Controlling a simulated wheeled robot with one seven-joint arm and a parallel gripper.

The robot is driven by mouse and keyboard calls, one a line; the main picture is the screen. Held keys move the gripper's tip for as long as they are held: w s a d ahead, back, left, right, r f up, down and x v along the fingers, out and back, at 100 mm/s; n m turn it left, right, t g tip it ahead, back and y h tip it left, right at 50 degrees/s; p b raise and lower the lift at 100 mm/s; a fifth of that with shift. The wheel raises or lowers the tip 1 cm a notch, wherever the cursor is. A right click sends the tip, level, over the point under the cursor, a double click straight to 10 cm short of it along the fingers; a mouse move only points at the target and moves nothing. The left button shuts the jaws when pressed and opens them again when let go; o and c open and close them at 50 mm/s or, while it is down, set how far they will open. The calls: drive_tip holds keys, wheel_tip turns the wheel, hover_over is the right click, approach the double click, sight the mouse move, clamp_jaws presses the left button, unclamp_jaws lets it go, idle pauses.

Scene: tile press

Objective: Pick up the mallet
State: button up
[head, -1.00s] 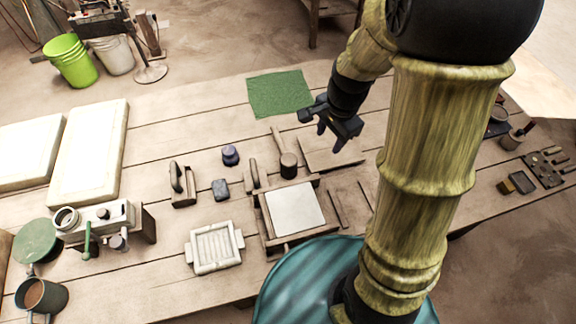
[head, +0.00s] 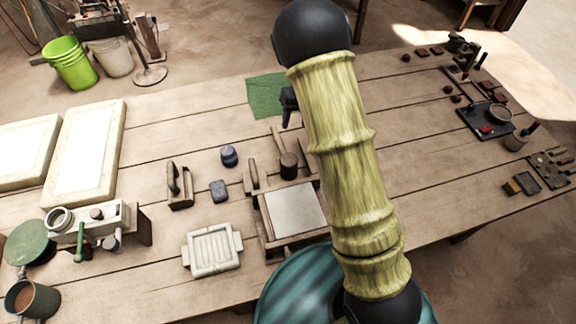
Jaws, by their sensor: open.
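The mallet (head: 289,166) lies on the wooden table in the head view, its dark cylindrical head toward me and its thin wooden handle pointing away toward the green cloth. My gripper (head: 288,116) shows only in part, as dark finger pieces beside the green cloth, just beyond the end of the handle in the picture. My yellow arm covers the rest of it. The gripper is open and apart from the mallet. Its height above the table is hard to tell.
The tile press frame (head: 294,211) with a pale plate stands just in front of the mallet. A dark blue jar (head: 229,156), a dark block (head: 219,191) and a handled float (head: 180,187) lie to the left. The green cloth (head: 263,97) lies flat behind.

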sight(285, 157)
drive_tip(key=f, duration=0.4)
drive_tip(key=a+f, duration=0.1)
drive_tip(key=f, duration=0.3)
drive_tip(key=a+f, duration=0.1)
drive_tip(key=f, duration=0.3)
drive_tip(key=shift+s+a, duration=0.15)
drive_tip(key=shift+s, duration=0.15)
drive_tip(key=shift+s+a+f+p, duration=0.1)
drive_tip(key=shift+a+f+p, duration=0.15)
drive_tip(key=shift+f, duration=1)
drive_tip(key=shift+s+a+f+p, duration=0.1)
drive_tip(key=shift+a+f, duration=0.2)
drive_tip(key=shift+f, duration=0.95)
clamp_jaws()
